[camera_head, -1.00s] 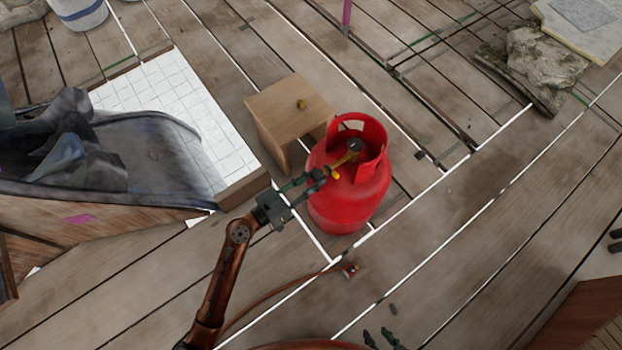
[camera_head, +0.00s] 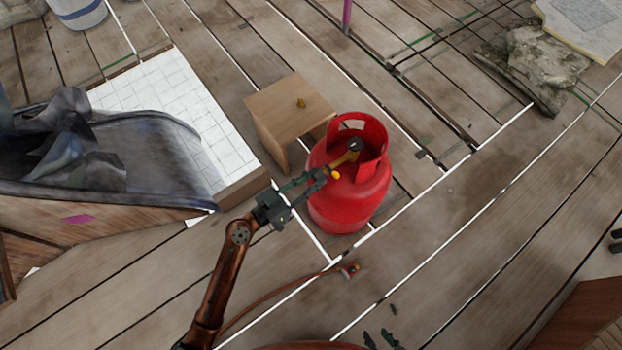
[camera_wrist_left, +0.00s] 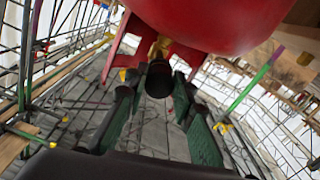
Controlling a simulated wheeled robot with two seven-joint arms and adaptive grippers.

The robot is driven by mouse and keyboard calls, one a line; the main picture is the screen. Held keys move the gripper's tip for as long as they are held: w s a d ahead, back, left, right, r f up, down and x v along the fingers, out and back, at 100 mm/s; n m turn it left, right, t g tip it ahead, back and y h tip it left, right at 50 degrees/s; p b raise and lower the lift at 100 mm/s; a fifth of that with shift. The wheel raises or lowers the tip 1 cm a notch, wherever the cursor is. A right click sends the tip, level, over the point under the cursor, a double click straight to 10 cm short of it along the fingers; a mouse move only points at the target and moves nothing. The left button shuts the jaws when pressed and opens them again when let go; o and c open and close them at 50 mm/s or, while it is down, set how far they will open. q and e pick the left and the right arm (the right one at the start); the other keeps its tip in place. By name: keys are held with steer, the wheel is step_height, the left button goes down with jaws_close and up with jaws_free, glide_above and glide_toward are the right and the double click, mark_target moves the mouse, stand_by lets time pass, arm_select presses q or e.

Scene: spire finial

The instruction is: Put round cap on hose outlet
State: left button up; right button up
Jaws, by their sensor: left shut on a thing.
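The red gas bottle (camera_head: 345,205) stands upright on the deck; it also shows upside down at the top of the left wrist view (camera_wrist_left: 220,20). Its brass valve (camera_head: 345,160) carries a black knob (camera_head: 355,145) inside the collar. My left gripper (camera_head: 322,176) is at the near left side of the valve. In the left wrist view a dark round piece (camera_wrist_left: 158,80), probably the round cap, sits between my left fingertips with brass behind it. Contact with the valve cannot be made out. My right gripper (camera_head: 380,340) shows only as fingertips apart at the bottom edge.
The deck to the right is mostly clear.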

arm_select(q)
steer(key=shift+w+d, duration=0.3)
steer(key=shift+d, duration=0.1)
steer(key=o, duration=1.1)
steer(key=shift+s+a, duration=0.1)
steer(key=shift+a, duration=0.05)
steer(key=v, duration=1.1)
steer(key=shift+s+a, duration=0.2)
steer(key=shift+a, duration=0.05)
